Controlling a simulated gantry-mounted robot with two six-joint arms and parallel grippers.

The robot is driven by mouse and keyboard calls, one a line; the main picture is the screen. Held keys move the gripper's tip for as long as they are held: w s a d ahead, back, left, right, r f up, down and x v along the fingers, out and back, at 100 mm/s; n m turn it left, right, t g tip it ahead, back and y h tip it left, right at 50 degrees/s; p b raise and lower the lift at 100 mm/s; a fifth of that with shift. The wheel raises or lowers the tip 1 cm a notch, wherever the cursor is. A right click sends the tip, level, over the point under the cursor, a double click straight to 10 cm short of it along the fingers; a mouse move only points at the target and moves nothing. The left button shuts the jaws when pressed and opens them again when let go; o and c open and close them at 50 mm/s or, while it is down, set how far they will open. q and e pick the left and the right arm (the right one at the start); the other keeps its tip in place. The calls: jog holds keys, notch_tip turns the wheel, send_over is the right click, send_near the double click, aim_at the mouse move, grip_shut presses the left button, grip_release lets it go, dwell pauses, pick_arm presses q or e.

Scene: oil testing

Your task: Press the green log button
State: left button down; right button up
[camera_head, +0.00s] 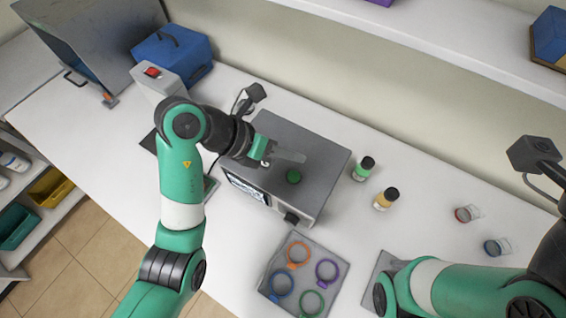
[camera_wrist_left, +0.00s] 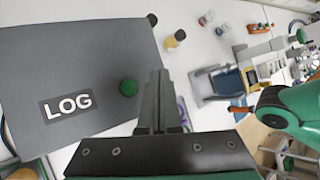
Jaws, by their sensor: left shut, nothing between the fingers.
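The green button (camera_head: 294,176) is a round knob on top of a grey box-shaped device (camera_head: 325,165). In the left wrist view the green button (camera_wrist_left: 128,88) sits on the grey top, right of a dark label reading LOG (camera_wrist_left: 68,105). My left gripper (camera_head: 301,157) is shut and empty. The gap in height cannot be told.
A grey tray with coloured rings (camera_head: 264,287) lies in front of the device. Two small jars (camera_head: 467,213) (camera_head: 497,247) stand farther right. A blue box (camera_head: 173,55) is at the back left.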

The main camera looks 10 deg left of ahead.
aim_at(289, 178)
pick_arm(q)
jog(key=shift+w+a+p, duration=0.2)
jog(key=shift+w+p, duration=0.1)
jog(key=shift+w, duration=0.05)
pick_arm(e)
jog(key=shift+w+a+r, duration=0.25)
jog(key=shift+w+r, duration=0.1)
jog(key=shift+r, duration=0.1)
pick_arm(q)
notch_tip(289, 178, down, 4)
jog(key=shift+r, duration=0.1)
notch_tip(289, 178, down, 3)
jog(key=b, duration=0.3)
jog(key=shift+f+b, duration=0.35)
jog(key=shift+f, duration=0.6)
pick_arm(e)
jog(key=shift+f, duration=1.85)
pick_arm(q)
jog(key=shift+f, duration=0.1)
